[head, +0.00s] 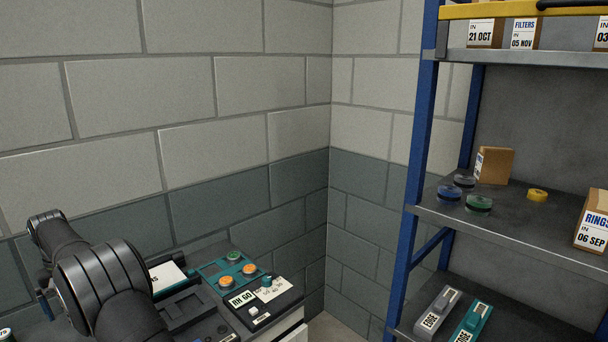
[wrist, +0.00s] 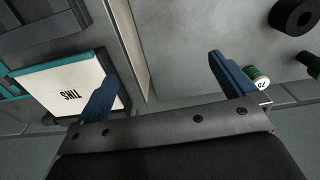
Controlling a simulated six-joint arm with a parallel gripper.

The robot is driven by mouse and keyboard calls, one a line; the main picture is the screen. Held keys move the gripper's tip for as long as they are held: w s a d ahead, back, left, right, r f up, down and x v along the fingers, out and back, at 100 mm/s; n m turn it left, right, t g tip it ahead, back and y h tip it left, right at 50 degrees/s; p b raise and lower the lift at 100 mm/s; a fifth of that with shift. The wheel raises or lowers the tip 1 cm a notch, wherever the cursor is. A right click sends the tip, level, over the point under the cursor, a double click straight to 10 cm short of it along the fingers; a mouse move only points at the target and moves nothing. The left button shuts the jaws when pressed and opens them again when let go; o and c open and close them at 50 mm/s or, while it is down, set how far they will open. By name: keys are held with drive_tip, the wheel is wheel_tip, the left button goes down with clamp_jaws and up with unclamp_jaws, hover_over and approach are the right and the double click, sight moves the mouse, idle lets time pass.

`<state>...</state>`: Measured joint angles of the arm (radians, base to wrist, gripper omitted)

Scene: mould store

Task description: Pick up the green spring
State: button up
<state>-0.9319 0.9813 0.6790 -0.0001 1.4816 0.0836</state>
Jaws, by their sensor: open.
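I cannot make out a clear spring shape in either view. A small round green piece (head: 234,256) sits on a teal tray (head: 208,272) on the bench in the head view, near two orange round pieces (head: 226,282); whether it is the green spring I cannot tell. My gripper (wrist: 163,70) shows in the wrist view with its two blue fingers wide apart and nothing between them. A green cylinder with a white label (wrist: 259,76) stands just beyond the right finger, partly hidden by it. In the head view my arm hides much of the bench's left part.
A black ring (wrist: 294,12) lies at upper right. A dark box marked BH 60 (head: 283,312) is at the bench's right. A blue-framed shelf (head: 415,180) holds round pieces, including a green one (head: 478,204).

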idle(0.3)
drive_tip(key=c, duration=0.9)
drive_tip(key=shift+c, duration=0.2)
drive_tip(key=n+t+y, duration=0.3)
drive_tip(key=n+y, duration=0.1)
drive_tip(key=y, duration=0.2)
approach(7, 337)
drive_tip(key=d+v, duration=0.1)
drive_tip(key=v, duration=0.5)
drive_tip(key=shift+g, duration=0.3)
drive_tip(key=x, duration=1.2)
drive_tip(key=shift+w+a+f, duration=0.15)
drive_tip(key=shift+a+f, duration=0.05)
drive_tip(key=shift+a, duration=0.2)
drive_tip(key=shift+w+x, duration=0.2)
drive_tip(key=shift+x, duration=2.45)
